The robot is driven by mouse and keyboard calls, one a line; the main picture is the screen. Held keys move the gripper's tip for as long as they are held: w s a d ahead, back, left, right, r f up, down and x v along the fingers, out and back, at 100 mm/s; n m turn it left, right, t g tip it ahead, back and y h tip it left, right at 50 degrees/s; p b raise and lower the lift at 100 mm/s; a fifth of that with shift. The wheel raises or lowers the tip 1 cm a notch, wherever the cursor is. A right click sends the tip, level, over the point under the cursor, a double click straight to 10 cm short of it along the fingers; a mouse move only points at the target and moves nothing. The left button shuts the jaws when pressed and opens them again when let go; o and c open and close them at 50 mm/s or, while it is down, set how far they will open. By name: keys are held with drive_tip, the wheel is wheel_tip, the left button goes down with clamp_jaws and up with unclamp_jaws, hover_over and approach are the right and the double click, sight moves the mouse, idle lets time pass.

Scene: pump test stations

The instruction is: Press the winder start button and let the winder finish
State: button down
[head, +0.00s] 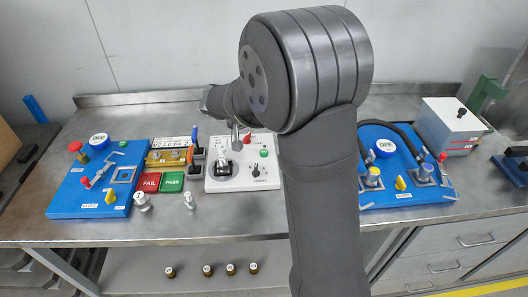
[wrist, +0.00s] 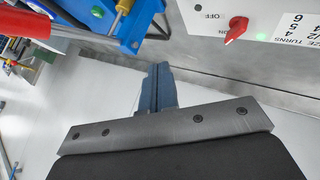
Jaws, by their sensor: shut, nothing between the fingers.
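The white station (head: 215,183) stands at the middle of the bench, with a green button (head: 264,153) on its right part and a dark knob below it. I cannot read its small label, so I cannot confirm that it is the winder. My gripper (wrist: 158,70) is shut and empty, its fingers pressed together in the wrist view. The wrist view also shows a red rotary switch (wrist: 236,30) between OFF and ON marks on a white box, apart from the fingertips, and a green round part (wrist: 97,11) on blue hardware.
A blue station (head: 70,190) stands at left and another blue station (head: 400,190) at right. Red FAIL (head: 150,182) and green PASS (head: 172,182) pads lie left of the white station. A grey box (head: 450,125) stands at right. My arm hides part of the bench.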

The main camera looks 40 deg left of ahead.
sight(262, 154)
drive_tip(key=shift+f, duration=0.1)
drive_tip(key=shift+f, duration=4.3)
drive_tip(key=shift+f, duration=0.45)
